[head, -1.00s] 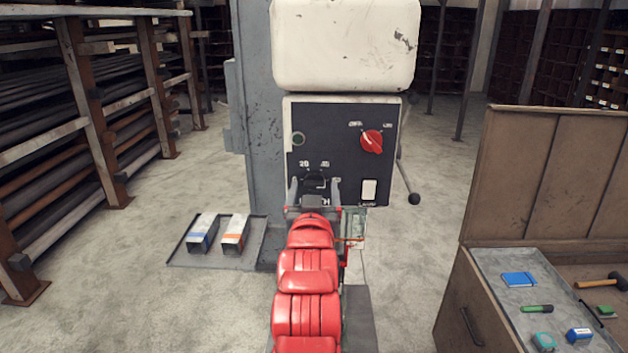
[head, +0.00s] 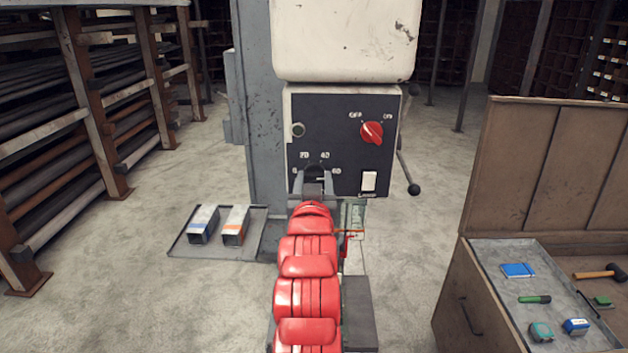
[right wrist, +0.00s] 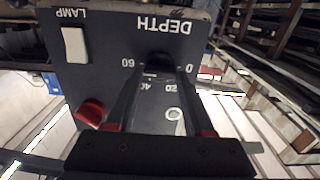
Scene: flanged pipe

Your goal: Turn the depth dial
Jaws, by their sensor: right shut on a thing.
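The black depth dial (head: 316,171) is low on the dark front panel of the drill machine, with scale marks around it. My right gripper (head: 314,180) is shut on it, one finger on each side. In the right wrist view the picture is upside down, and the dial (right wrist: 159,60) sits between the fingertips (right wrist: 163,72) under the word DEPTH, with 0, 20, 40 and 60 around it. The gripper hides part of the dial in the head view, and I cannot tell where its pointer stands. My left gripper is not in view.
A red rotary switch (head: 372,132) and a white lamp switch (head: 369,181) are on the same panel, right of the dial. A lever with a black knob (head: 414,189) hangs at the machine's right side. A tray (head: 260,240) with two boxes lies left; an open tool chest (head: 520,170) stands right.

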